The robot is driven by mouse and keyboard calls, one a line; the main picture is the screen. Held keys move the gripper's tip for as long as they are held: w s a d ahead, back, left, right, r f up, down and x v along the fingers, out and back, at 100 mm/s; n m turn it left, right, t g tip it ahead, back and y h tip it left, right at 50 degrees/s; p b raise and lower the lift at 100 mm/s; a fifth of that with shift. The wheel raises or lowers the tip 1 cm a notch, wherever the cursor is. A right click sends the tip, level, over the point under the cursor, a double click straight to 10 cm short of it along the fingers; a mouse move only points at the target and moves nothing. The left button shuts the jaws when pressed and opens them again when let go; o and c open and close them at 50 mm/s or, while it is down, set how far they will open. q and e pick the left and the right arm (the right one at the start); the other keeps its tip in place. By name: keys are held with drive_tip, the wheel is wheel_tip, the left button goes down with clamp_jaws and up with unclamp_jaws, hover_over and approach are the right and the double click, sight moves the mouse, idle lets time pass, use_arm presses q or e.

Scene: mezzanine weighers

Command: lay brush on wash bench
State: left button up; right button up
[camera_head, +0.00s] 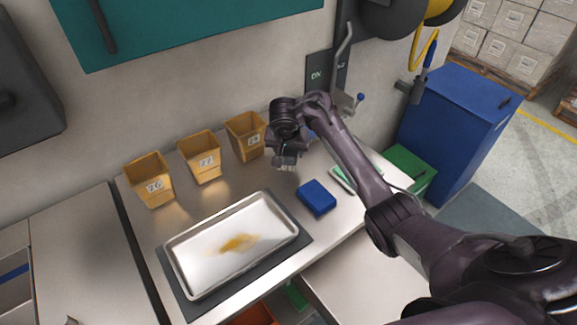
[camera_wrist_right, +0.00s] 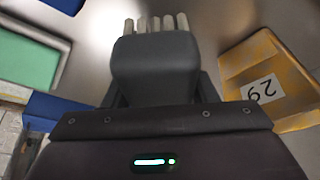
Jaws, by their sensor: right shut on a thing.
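My right gripper (camera_head: 287,158) is above the back of the steel wash bench (camera_head: 222,184), just right of the rightmost yellow bin. It is shut on the brush, whose pale bristle tufts (camera_wrist_right: 155,24) stick out past the gripper in the right wrist view. The brush's handle is hidden by the gripper. The brush appears held above the bench, though the exact gap is hard to tell. My left gripper is not in view.
Several yellow bins (camera_head: 150,180) line the back. A steel tray (camera_head: 182,290) with brownish-yellow residue sits on a dark mat (camera_head: 308,237). A blue block (camera_head: 316,197) and a green-and-white tray (camera_head: 341,180) are at the right. Clear bench lies between bins and tray.

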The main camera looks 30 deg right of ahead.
sight(287, 151)
wheel_tip(287, 151, down, 4)
drive_tip(key=shift+r+b, duration=0.1)
drive_tip(key=shift+b, duration=0.35)
drive_tip(key=shift+f, duration=0.5)
drive_tip(key=shift+f, duration=0.15)
drive_tip(key=o, duration=1)
drive_tip(key=p+v, duration=0.4)
drive_tip(key=v, duration=0.7)
drive_tip(key=shift+a+r, duration=0.2)
drive_tip(key=shift+s+r, duration=0.15)
drive_tip(key=shift+r, duration=0.3)
